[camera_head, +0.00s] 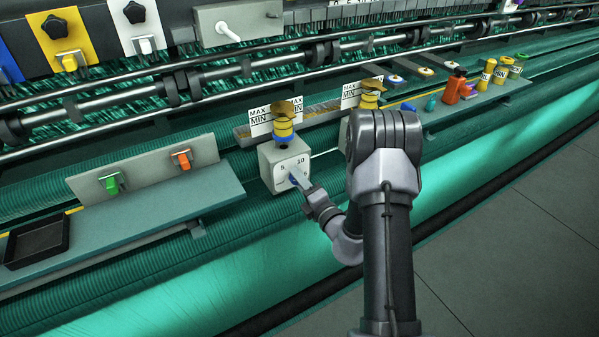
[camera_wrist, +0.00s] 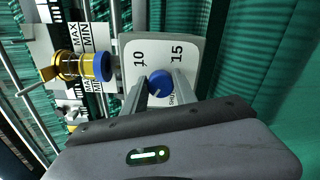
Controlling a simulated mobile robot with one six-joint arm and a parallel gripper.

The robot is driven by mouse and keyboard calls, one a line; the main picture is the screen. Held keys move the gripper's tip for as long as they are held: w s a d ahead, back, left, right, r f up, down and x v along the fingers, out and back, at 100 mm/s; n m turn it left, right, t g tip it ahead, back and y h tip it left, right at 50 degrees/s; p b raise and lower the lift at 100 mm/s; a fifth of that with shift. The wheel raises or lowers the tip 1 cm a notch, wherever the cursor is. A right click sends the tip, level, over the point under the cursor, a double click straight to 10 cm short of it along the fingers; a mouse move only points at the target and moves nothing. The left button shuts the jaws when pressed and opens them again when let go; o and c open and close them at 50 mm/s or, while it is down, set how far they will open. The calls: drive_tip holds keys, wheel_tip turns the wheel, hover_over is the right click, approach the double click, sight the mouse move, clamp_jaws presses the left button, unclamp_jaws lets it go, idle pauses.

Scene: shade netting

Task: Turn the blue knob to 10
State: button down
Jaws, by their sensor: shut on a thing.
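The blue knob (camera_wrist: 160,80) sits on the face of a pale dial box (camera_wrist: 185,52), between the two fingers of my gripper (camera_wrist: 165,88). The gripper is shut on the knob. The wrist view shows the printed numbers 10 and 15 turned sideways. A short pale mark shows on the knob, but I cannot tell which number it points to. In the head view, the box (camera_head: 272,170) shows 5 and 10, and my gripper (camera_head: 303,188) reaches its front face from the lower right. Only a little of the blue knob (camera_head: 293,178) shows there.
A yellow-banded valve (camera_head: 283,132) stands on top of the box, before a MAX/MIN label. A shelf with green (camera_head: 110,183) and orange (camera_head: 182,159) switches and a black tray (camera_head: 38,243) is at left. Bottles (camera_head: 458,87) stand on the right shelf.

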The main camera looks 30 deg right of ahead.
drive_tip(key=m+p, duration=0.3)
drive_tip(key=m, duration=0.3)
drive_tip(key=m+p, duration=0.4)
drive_tip(key=m, duration=0.3)
drive_tip(key=m+p, duration=0.3)
drive_tip(key=m, duration=0.3)
drive_tip(key=shift+a+f+m, duration=0.15)
drive_tip(key=shift+f+m, duration=0.1)
drive_tip(key=shift+m, duration=0.35)
drive_tip(key=c, duration=1)
unclamp_jaws()
drive_tip(key=s, duration=1.7)
drive_tip(key=shift+s+d, duration=0.25)
drive_tip(key=shift+d, duration=0.05)
